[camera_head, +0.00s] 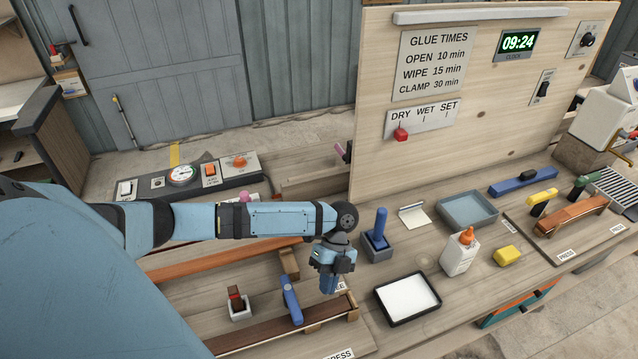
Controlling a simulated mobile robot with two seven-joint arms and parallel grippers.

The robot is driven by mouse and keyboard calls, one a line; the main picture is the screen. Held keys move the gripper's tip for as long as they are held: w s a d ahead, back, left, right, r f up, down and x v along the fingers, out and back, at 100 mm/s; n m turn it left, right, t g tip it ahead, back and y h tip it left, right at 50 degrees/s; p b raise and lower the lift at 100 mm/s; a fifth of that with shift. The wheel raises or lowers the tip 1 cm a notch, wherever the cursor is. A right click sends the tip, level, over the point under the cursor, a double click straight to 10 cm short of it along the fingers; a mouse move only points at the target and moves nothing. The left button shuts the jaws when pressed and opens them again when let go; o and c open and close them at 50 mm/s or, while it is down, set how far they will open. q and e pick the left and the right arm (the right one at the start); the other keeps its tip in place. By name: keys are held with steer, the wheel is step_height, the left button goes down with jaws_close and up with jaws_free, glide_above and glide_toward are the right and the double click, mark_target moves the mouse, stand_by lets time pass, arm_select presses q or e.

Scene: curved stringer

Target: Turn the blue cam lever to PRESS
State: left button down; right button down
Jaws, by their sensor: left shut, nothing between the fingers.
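The blue cam lever (290,300) stands at the wooden clamp fixture in the lower middle, its handle leaning slightly up and left. A partly hidden label ending in "EE" (341,287) lies right of it, and a label reading "PRESS" (341,355) lies at the bottom edge. My left gripper (329,286) points down just right of the lever, with its fingers shut and empty. A gap shows between it and the lever in the picture; their depth is hard to tell. My left arm hides part of the fixture behind. My right gripper is not in view.
A white tray with a black rim (408,298) lies right of my gripper.

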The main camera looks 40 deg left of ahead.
arm_select(q)
steer(key=d+b+v, duration=0.1)
steer(key=v, duration=0.6)
steer(key=shift+r, duration=0.55)
steer(key=shift+w+a+f, duration=0.1)
